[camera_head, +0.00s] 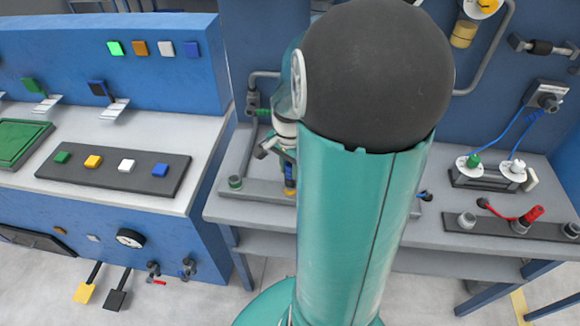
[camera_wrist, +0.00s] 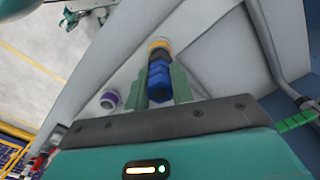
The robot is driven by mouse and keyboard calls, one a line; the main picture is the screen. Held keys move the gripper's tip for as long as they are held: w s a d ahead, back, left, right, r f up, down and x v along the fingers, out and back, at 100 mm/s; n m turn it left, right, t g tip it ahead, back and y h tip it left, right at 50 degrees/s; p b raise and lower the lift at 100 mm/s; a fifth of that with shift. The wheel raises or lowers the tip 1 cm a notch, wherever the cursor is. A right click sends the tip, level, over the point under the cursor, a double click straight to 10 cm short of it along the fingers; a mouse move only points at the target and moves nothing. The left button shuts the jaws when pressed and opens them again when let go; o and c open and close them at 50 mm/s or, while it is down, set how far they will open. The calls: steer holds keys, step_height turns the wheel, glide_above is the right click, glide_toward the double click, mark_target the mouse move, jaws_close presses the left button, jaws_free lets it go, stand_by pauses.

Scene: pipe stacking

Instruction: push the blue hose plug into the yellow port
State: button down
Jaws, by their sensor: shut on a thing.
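In the wrist view the blue plug (camera_wrist: 160,78) sits between the two green fingers of my gripper (camera_wrist: 160,70), which is shut on it. The plug's dark front end points away from my palm. The yellow port (camera_wrist: 158,44) shows as a yellow ring directly beyond the plug and in line with it. The plug appears to meet the ring, but I cannot tell how deep it sits. In the head view my arm hides most of this spot; only part of my gripper (camera_head: 289,165) shows at its left edge.
A purple-ringed port (camera_wrist: 110,99) stands left of the plug in the wrist view. The head view shows a green-ringed port (camera_head: 235,182), a red hose plug (camera_head: 532,214) on a dark rail at right, and a button bench (camera_head: 112,175) at left. A grey pipe (camera_wrist: 262,40) runs at right.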

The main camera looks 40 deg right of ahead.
steer(key=shift+f, duration=1)
steer(key=c, duration=1.1)
jaws_free()
step_height(320, 180, up, 14)
steer(key=shift+f, duration=0.1)
